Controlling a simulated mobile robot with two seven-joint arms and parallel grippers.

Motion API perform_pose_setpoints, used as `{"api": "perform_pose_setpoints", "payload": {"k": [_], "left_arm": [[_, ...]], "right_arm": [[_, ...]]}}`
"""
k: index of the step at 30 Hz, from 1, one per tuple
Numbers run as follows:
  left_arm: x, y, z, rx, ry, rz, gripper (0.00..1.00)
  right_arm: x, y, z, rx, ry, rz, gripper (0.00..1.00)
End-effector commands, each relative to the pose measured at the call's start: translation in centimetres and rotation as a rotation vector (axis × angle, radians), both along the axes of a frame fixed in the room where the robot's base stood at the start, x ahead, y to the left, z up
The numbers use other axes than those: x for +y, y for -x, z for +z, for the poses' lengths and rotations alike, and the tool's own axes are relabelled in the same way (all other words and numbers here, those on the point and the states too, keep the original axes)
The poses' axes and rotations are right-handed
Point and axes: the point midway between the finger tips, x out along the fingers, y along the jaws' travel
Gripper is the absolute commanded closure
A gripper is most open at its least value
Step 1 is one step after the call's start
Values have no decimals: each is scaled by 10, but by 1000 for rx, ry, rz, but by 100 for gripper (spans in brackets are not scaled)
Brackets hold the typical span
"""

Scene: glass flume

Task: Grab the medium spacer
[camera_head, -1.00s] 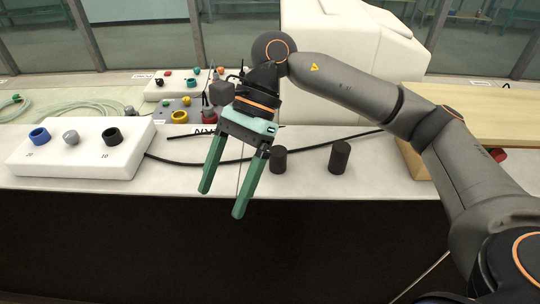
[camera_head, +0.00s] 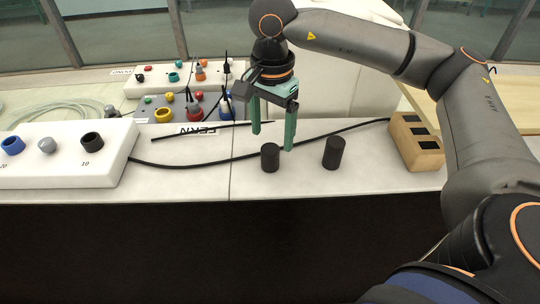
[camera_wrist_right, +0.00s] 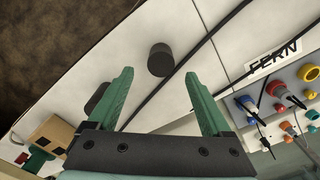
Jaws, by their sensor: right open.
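Two black cylinders stand upright on the white bench, and neither bears a readable size mark. The left, slightly shorter one (camera_head: 270,158) also shows in the right wrist view (camera_wrist_right: 160,60), ahead of and between the fingertips. The right, taller one (camera_head: 334,153) is partly hidden behind a finger in the right wrist view (camera_wrist_right: 96,98). I cannot tell for sure which is the medium spacer. My right gripper (camera_head: 272,141) is open and empty, its green fingers pointing down over or just behind the left cylinder. In the right wrist view its fingertips (camera_wrist_right: 160,74) are wide apart. My left gripper is not in view.
A wooden block with dark slots (camera_head: 417,142) stands at the right. A black cable (camera_head: 200,164) runs behind the cylinders. A white block with coloured rings (camera_head: 62,165) lies at the left. Panels with coloured knobs (camera_head: 190,105) stand behind. The bench front edge is close.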

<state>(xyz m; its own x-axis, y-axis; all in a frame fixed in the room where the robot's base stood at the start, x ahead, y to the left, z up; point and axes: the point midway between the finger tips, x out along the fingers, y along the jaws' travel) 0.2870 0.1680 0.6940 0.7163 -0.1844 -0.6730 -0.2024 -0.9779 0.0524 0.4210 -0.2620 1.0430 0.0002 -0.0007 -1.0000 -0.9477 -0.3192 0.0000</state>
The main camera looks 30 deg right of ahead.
Motion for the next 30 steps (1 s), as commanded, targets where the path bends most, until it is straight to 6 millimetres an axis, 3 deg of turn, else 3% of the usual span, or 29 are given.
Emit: {"api": "perform_pose_setpoints", "payload": {"k": [12,21,30], "left_arm": [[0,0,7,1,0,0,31],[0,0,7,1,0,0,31],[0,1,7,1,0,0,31]], "right_arm": [[4,1,-49,3,0,-1,17],[4,1,-55,0,0,0,17],[4,0,-55,0,-1,0,49]]}}
